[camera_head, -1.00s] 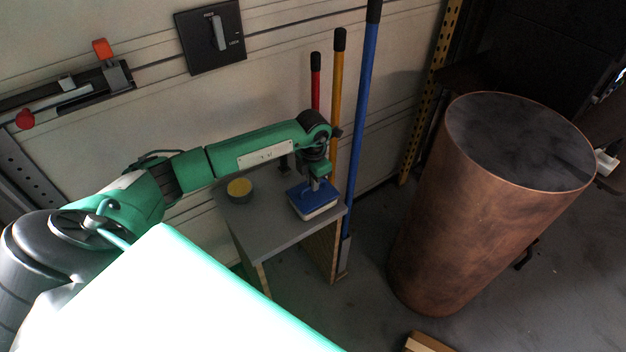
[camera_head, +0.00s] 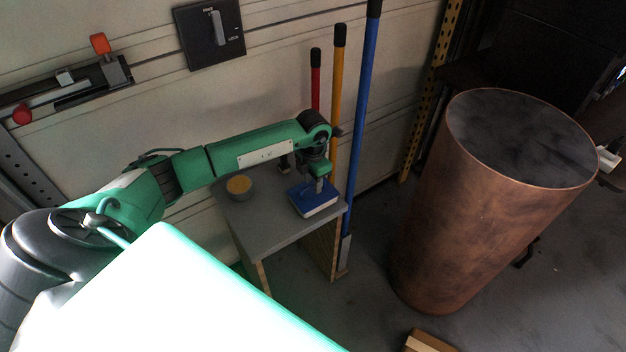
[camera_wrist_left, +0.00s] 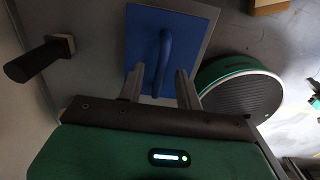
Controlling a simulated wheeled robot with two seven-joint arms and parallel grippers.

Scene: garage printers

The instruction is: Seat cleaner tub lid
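The blue lid (camera_head: 312,193) lies flat over the cleaner tub at the right front of a small grey stand. In the left wrist view the lid (camera_wrist_left: 186,50) has a raised blue loop handle (camera_wrist_left: 163,62), and a pale grey border shows beyond two of its edges. My left gripper (camera_head: 319,184) points down over the lid. In the left wrist view its two fingers (camera_wrist_left: 159,88) are apart, one on each side of the handle, with gaps visible. Whether the lid is fully down on the tub cannot be told. My right gripper is not in view.
The grey stand (camera_head: 262,228) also bears a round tin (camera_head: 239,188) with yellow contents and a small dark item (camera_head: 285,165) at the back. Red, yellow and blue poles (camera_head: 363,110) stand close behind. A large copper drum (camera_head: 480,210) stands to the right.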

